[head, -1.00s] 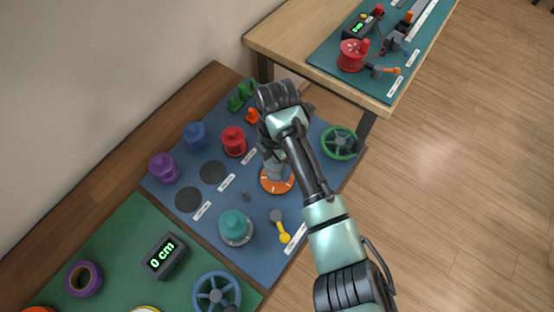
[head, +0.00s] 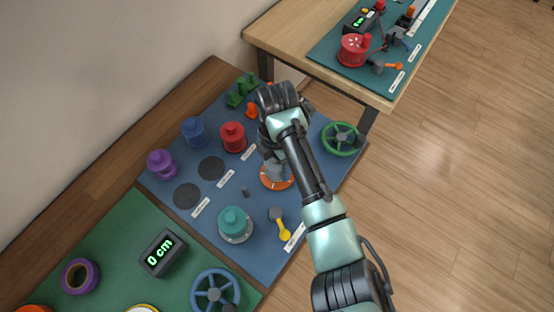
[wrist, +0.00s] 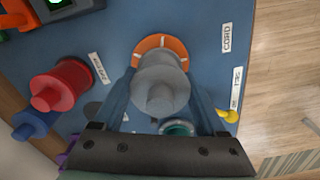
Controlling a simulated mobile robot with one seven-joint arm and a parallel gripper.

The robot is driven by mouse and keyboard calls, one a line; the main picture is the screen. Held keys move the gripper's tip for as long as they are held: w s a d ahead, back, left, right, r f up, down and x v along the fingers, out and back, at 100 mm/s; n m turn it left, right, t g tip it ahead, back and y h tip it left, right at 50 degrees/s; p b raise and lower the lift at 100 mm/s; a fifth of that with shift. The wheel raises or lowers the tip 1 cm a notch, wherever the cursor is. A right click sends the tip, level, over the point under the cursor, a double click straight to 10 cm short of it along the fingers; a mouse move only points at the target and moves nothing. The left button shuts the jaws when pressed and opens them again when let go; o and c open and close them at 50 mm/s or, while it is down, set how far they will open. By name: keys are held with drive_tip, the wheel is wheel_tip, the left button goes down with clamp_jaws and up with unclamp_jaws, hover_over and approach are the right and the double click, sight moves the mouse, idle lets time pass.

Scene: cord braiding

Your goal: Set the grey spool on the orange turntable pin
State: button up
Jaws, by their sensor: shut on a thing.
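The grey spool (wrist: 160,88) is between the two fingers of my gripper (wrist: 160,98), which is shut on it. In the wrist view the spool overlaps the orange turntable (wrist: 150,42), whose rim with white marks shows on the far side. In the head view the grey spool (head: 277,169) appears upright over the orange turntable (head: 280,186), partly hidden by my gripper (head: 270,152). The turntable pin is hidden by the spool. I cannot tell whether the spool rests on the turntable or is just above it.
A teal spool (head: 235,222), a yellow-handled crank (head: 282,227) and a small grey peg (head: 245,191) stand nearby on the blue mat. Red (head: 233,137), blue (head: 194,131) and purple (head: 161,163) spools are to the left. A green wheel (head: 341,139) is at right.

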drive_tip(key=shift+f, duration=0.2)
drive_tip(key=shift+f+b, duration=0.55)
drive_tip(key=shift+f, duration=0.1)
drive_tip(key=o, duration=1.2)
wheel_tip(320, 180, up, 8)
drive_tip(key=p, duration=0.7)
drive_tip(key=shift+p, duration=0.35)
